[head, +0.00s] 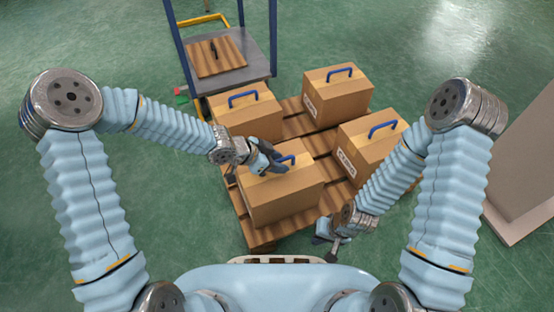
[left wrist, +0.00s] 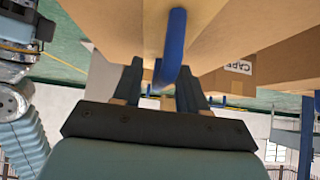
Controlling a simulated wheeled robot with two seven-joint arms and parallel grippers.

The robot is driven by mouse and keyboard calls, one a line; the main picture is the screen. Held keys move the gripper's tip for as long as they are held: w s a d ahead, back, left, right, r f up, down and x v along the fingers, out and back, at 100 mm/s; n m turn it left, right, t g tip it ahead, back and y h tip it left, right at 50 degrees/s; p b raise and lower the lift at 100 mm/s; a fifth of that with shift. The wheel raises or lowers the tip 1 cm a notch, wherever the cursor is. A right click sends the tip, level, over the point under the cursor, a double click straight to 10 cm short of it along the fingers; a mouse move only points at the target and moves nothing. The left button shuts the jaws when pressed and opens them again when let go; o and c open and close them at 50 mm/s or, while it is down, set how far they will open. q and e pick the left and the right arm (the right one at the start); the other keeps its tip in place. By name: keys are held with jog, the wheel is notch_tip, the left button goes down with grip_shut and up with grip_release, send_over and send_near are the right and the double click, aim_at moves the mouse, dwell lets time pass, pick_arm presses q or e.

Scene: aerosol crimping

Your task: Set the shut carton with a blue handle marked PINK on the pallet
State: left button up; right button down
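A shut carton (head: 284,198) with a blue handle (head: 287,160) is at the near left of the wooden pallet (head: 262,238) in the head view; no marking on it is readable. It looks upright on the slats. My left gripper (head: 268,161) is at its handle. In the left wrist view, the handle (left wrist: 171,48) lies between the two fingers (left wrist: 158,85), which stand apart, with a gap visible. My right gripper (head: 328,245) hangs empty by the pallet's front right edge; its finger opening is unclear.
Other blue-handled cartons stand at the back left (head: 246,117), back right (head: 338,93) and right (head: 371,146) of the pallet; the right one's label seems to read CAPS. A blue-posted cart (head: 253,77) holding a wooden board stands behind. A beige block (head: 525,165) is at far right.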

pick_arm(q)
jog(key=shift+r, duration=0.1)
jog(key=shift+a+r, duration=0.1)
jog(key=shift+r, duration=0.1)
jog(key=p+v, duration=0.9)
jog(key=v, duration=0.2)
jog(key=shift+a, duration=0.2)
jog(key=shift+s+r, duration=0.15)
